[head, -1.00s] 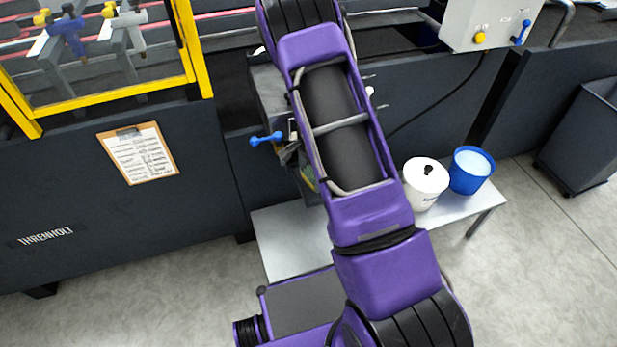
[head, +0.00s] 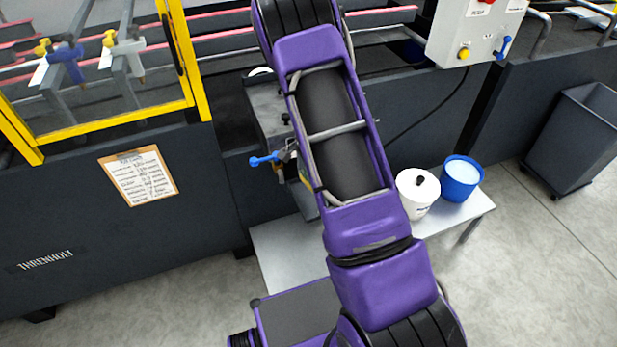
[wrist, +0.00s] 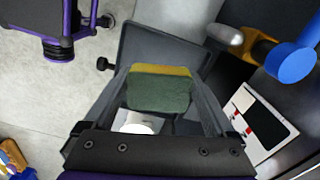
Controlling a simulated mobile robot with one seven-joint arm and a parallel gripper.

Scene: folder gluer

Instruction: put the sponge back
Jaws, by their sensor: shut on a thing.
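In the wrist view, my gripper (wrist: 162,112) is shut on a sponge (wrist: 160,93), which has a dark green side and a yellow strip. The sponge sits between the two grey fingers, above a dark grey panel or tray-like surface (wrist: 150,45); I cannot tell whether it touches it. In the head view my purple arm hides the gripper and most of the area below it. A white lidded pot (head: 418,192) and a blue bucket (head: 462,178) with pale contents stand on a low metal table (head: 292,255).
A blue-handled lever (head: 266,160) sticks out beside my arm; a blue knob (wrist: 296,64) is close at right in the wrist view. The dark machine front carries a clipboard (head: 138,175) and a control box (head: 478,30). A grey bin (head: 575,140) stands at right. Floor is clear in front.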

